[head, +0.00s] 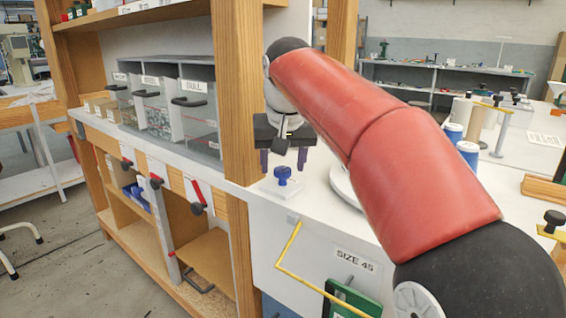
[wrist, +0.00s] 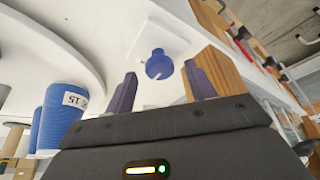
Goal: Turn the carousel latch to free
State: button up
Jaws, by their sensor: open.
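The carousel latch looks to be the blue knob (head: 283,176) on a small white square plate, on the white counter just right of the wooden post. In the wrist view the knob (wrist: 158,65) has a pale pointer line on its face. My gripper (head: 284,168) is open above it, fingers pointing down. In the wrist view the two purple fingers (wrist: 160,72) stand on either side of the knob, with gaps; I see no contact. The white round carousel (head: 340,184) is mostly hidden behind my red arm; its edge shows in the wrist view (wrist: 45,40).
A wooden post (head: 238,100) rises close left of the knob. Blue containers (head: 468,152) stand to the right; one labelled blue container (wrist: 62,118) shows in the wrist view. Grey bins (head: 165,110) line the left shelf. A yellow bent rod (head: 290,245) hangs below the counter edge.

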jog(key=shift+w+f, duration=0.1)
jog(key=shift+f, duration=0.25)
jog(key=c, duration=1)
jog(key=shift+o, duration=0.2)
